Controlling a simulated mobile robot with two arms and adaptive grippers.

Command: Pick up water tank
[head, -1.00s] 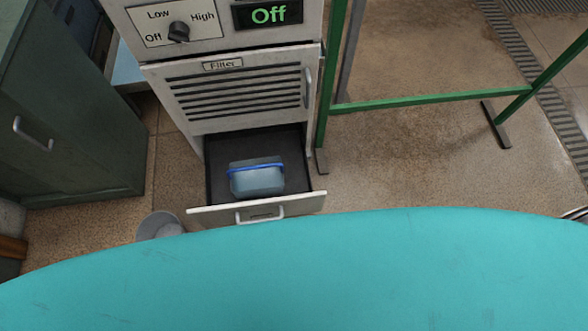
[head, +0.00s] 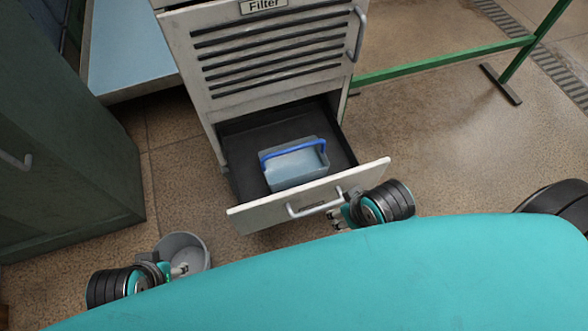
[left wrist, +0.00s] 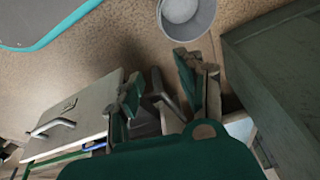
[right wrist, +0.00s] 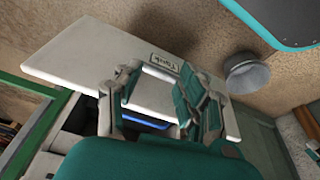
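The water tank (head: 296,168) is a pale blue, translucent box with a blue handle. It sits in the open bottom drawer (head: 252,213) of the grey machine. In the right wrist view a blue strip of its handle (right wrist: 148,120) shows behind the drawer front. My right gripper (head: 338,218) is at the drawer front, close to its handle (head: 315,206). In the right wrist view its fingers (right wrist: 158,80) are apart, with the drawer handle seen between them; contact is unclear. My left gripper (head: 182,270) is low at the left by a grey bucket. Its fingers (left wrist: 160,88) are apart and empty.
The grey bucket (head: 190,246) stands on the floor left of the drawer. A dark green cabinet (head: 70,150) is at the left. A green metal frame (head: 440,60) stands at the right. Floor right of the drawer is clear.

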